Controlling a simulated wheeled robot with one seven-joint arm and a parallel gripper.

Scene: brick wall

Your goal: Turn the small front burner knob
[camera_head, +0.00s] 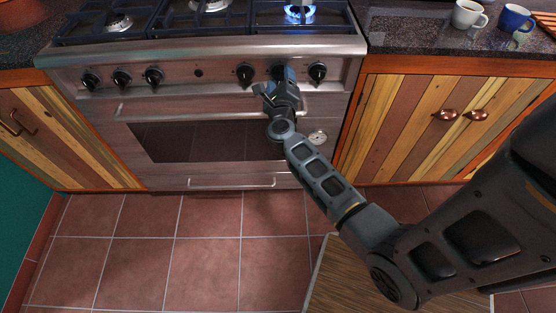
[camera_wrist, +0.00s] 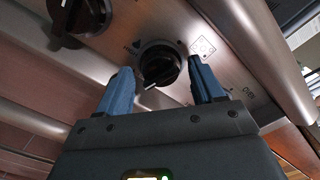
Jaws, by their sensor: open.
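My gripper (camera_head: 279,82) is at the stove's front panel, at the middle knob of the right-hand group. In the head view it hides most of that knob. In the wrist view, my gripper (camera_wrist: 162,78) is open, with one blue finger on each side of the black knob (camera_wrist: 159,64). A gap shows beside the knob; whether its far edge touches a finger I cannot tell. A light pointer mark on the knob points down and left. Printed symbols show on the panel beside it. A blue flame burns on the right-hand burner (camera_head: 300,13).
Black knobs sit on both sides, left (camera_head: 245,74) and right (camera_head: 317,73). Several more are at the panel's left end. The oven handle (camera_head: 215,113) runs below. A white cup (camera_head: 468,15) and a blue cup (camera_head: 514,18) stand on the right counter. The tiled floor at left is clear.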

